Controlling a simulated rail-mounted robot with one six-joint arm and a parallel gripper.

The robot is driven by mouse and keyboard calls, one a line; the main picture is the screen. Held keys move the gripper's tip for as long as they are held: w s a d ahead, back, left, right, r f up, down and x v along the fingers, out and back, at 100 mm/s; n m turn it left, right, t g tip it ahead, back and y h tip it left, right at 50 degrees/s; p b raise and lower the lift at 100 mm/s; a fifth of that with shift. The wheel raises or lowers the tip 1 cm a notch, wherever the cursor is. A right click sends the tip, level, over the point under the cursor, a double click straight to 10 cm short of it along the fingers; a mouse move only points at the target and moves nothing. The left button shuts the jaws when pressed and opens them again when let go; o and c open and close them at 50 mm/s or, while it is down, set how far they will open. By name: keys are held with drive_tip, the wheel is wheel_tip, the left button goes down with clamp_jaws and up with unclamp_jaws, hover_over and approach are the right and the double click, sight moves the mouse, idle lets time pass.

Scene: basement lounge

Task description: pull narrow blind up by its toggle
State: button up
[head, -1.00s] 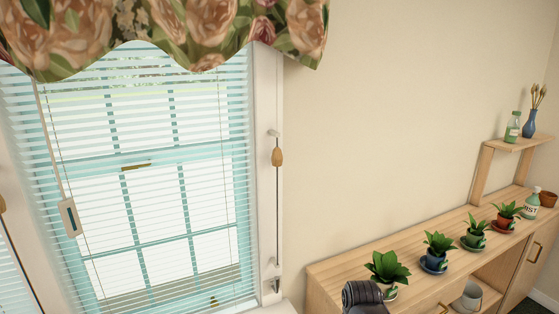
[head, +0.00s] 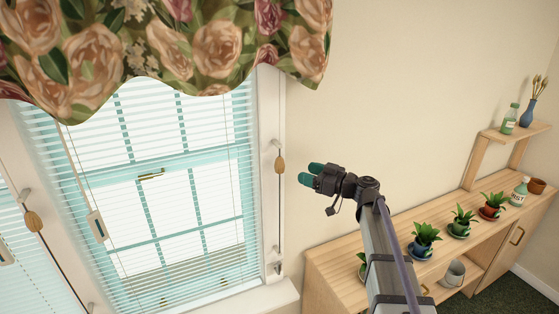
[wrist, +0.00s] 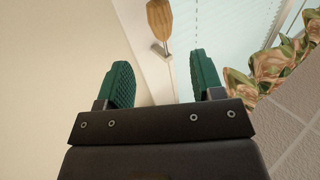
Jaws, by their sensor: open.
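A white slatted blind (head: 205,150) covers the window, its top behind a floral valance. A tan wooden toggle (head: 280,164) hangs on a cord along the right window frame. Another similar toggle (head: 33,221) hangs on a cord at the left, beside a second blind (head: 22,265) cut by the picture edge. I cannot tell which blind is the narrow one. My gripper (head: 308,174) is open and empty, to the right of the right toggle in the picture. In the wrist view, a wooden toggle (wrist: 160,18) shows beyond the gap between my green fingers (wrist: 160,75), apart from them.
The floral valance (head: 190,45) hangs low over the window top. A wooden cabinet (head: 335,265) with several potted plants and a raised shelf (head: 515,132) stands along the right wall. A tan-and-white tag (head: 97,226) hangs before the blind. The wall between window and shelf is bare.

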sight(279, 165)
drive_tip(key=x, duration=1.1)
drive_tip(key=shift+c, duration=0.3)
clamp_jaws()
